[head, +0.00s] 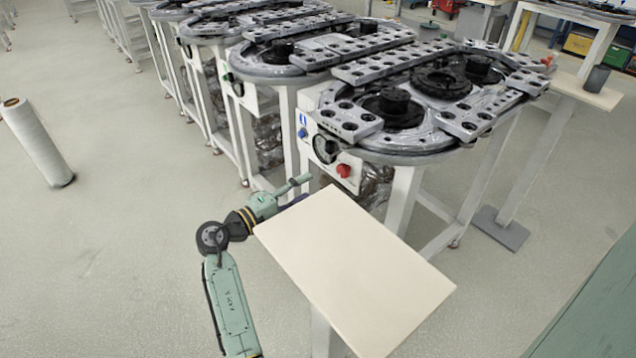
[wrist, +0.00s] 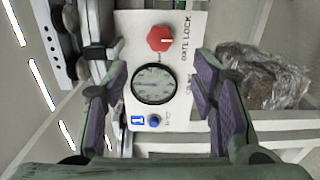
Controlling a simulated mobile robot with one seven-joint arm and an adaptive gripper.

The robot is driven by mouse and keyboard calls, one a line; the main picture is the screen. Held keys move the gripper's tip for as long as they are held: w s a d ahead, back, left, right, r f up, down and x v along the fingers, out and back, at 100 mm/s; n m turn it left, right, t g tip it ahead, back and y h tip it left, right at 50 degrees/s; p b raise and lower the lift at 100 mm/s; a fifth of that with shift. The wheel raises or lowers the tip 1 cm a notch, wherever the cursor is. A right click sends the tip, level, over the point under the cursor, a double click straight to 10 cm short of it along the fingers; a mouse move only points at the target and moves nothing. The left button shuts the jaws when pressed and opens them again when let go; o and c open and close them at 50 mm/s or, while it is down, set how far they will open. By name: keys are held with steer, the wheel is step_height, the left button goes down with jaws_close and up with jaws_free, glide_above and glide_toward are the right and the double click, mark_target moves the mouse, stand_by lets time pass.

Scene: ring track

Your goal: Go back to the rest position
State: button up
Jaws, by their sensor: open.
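My gripper (wrist: 163,115) shows in the wrist view with its two purple-padded fingers apart and nothing between them. Beyond the fingers is a white control panel (wrist: 185,80) with a red knob (wrist: 160,38), a round dial (wrist: 154,84) and a blue button (wrist: 154,121). In the head view my gripper (head: 303,190) is beside the left corner of a cream table top, low in front of the nearest ring track machine (head: 440,148). The table top partly hides the fingers. The same red knob (head: 343,170) shows on that machine's front. I cannot tell if the gripper touches anything.
The bare cream table (head: 355,270) stands close to the right of my arm. More track machines (head: 260,25) line up behind. A white roll (head: 38,143) stands at left; the floor between is clear.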

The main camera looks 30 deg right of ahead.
steer(key=shift+a, duration=0.5)
